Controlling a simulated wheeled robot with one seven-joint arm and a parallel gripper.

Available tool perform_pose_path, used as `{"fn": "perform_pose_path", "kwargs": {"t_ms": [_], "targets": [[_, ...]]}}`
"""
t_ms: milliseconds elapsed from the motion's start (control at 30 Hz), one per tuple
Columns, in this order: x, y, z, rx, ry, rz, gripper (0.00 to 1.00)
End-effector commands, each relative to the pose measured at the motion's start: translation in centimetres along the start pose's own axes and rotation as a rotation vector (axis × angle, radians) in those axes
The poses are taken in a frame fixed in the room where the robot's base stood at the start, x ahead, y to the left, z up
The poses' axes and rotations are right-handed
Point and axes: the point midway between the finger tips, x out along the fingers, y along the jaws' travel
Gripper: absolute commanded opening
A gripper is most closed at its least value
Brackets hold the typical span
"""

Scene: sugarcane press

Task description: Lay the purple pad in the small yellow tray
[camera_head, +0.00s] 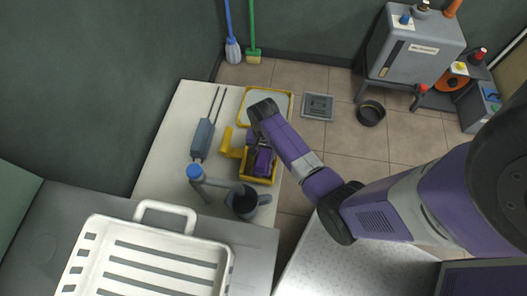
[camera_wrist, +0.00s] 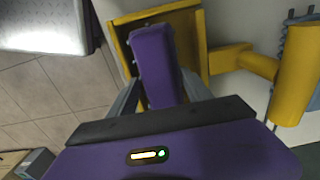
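The purple pad (camera_wrist: 153,58) is between the two fingers of my gripper (camera_wrist: 160,88) in the wrist view, with a finger against each side. In the head view the pad (camera_head: 263,161) shows over the small yellow tray (camera_head: 273,180), within its outline. The tray's yellow rim also shows behind the pad in the wrist view (camera_wrist: 160,13). I cannot tell whether the pad touches the tray floor. My gripper hides part of the tray in the head view.
A yellow roller (camera_wrist: 296,70) lies beside the tray. A larger yellow-rimmed tray (camera_head: 284,103) stands behind on the white table (camera_head: 165,148). A grey two-pronged tool (camera_head: 203,138), a blue-capped item (camera_head: 194,171) and a dark jug (camera_head: 243,205) stand close by. A white slotted rack (camera_head: 150,262) is in front.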

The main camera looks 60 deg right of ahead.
Motion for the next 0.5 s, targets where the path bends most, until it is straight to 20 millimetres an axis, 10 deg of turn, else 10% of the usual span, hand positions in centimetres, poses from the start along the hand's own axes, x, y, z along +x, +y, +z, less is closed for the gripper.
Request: {"fn": "perform_pose_path", "kwargs": {"t_ms": [500], "targets": [[-5.8,-0.1,-0.1,0.0,0.003,-0.003,0.58]]}}
